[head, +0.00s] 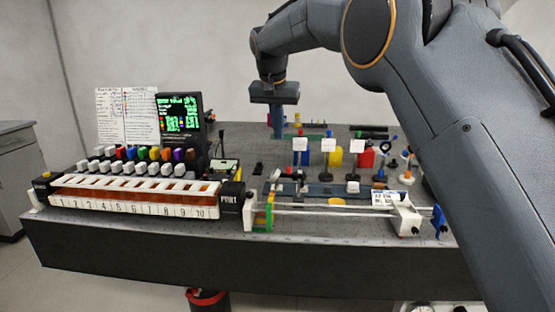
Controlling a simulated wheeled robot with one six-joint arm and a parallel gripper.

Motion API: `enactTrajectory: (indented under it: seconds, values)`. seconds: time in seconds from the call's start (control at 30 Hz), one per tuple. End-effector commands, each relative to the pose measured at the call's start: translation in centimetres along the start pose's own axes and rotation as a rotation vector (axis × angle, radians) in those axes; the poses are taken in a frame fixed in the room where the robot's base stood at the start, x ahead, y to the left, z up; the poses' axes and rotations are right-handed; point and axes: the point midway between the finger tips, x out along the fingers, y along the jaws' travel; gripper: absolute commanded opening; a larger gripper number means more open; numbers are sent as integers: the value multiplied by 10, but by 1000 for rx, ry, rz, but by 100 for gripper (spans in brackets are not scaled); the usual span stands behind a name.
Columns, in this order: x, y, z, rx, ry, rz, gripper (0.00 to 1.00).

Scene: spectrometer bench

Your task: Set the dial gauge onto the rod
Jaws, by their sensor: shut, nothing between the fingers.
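My gripper (278,132) points down over the back part of the bench, near its middle. Its fingers are together and hold nothing. A pair of long pale rods (330,210) runs left to right along the bench's front, between a green and yellow end piece and a white block (405,217). I cannot tell which rod the task means. I cannot clearly pick out the dial gauge. A pale round thing (423,308) shows at the bottom edge, cut off and too small to identify. My arm hides the bench's right end.
A long numbered tray (135,208) fills the front left, with a row of coloured-topped pieces behind it. A screen (180,115) and a written sheet stand at the back left. Several small stands with white cards (328,145) crowd the middle right. A blue piece (438,222) stands at the right.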

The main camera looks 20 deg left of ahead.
Motion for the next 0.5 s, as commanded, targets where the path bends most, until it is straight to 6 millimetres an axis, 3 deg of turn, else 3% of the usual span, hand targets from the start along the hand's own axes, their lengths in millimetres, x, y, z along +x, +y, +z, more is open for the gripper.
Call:
enactTrajectory:
  seconds: [0.17,0.5]
  values:
    - [13,1,1,0,-4,3,0]
    - [74,1,1,-1,-3,2,0]
